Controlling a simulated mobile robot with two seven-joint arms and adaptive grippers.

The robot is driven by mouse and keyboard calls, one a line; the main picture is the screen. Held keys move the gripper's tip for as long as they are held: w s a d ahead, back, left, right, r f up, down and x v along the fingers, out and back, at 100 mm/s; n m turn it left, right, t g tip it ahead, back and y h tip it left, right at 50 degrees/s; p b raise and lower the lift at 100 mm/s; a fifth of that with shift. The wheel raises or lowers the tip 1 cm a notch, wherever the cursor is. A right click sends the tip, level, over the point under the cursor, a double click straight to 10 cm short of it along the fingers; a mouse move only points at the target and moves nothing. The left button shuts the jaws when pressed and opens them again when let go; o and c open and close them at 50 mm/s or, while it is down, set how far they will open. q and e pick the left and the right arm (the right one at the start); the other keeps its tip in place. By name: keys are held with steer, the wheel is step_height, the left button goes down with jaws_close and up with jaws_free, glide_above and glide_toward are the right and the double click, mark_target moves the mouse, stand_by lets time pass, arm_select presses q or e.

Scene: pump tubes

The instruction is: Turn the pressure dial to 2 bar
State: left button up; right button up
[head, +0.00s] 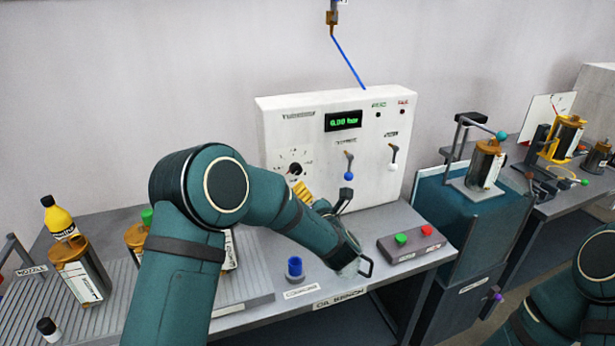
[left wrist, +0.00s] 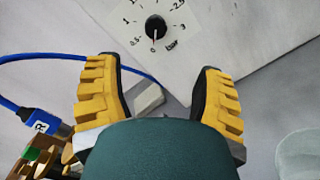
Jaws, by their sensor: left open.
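The pressure dial is a black round knob (left wrist: 155,27) on a white scale plate (left wrist: 205,32) marked in bar. Its white pointer mark faces the low end of the scale, near 0. In the head view the dial (head: 295,169) sits at the lower left of the white panel (head: 270,125), partly near my left arm. The green display (head: 343,121) appears to read 0.00 bar. My left gripper (left wrist: 160,95) is open and empty, its yellow fingers apart, with the knob beyond them and not touched. My right gripper is out of view.
Levers with a blue knob (head: 348,175) and a white knob (head: 392,166) are right of the dial. In the left wrist view, a blue hose (left wrist: 40,119) lies at left.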

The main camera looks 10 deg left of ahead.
mark_target(297, 171)
arm_select(q)
steer(key=shift+n, duration=0.4)
steer(key=x, duration=0.9)
steer(key=r+x, duration=0.1)
steer(key=x, duration=0.4)
steer(key=shift+s+a+b, duration=0.1)
steer(key=shift+b, duration=0.25)
jaws_close()
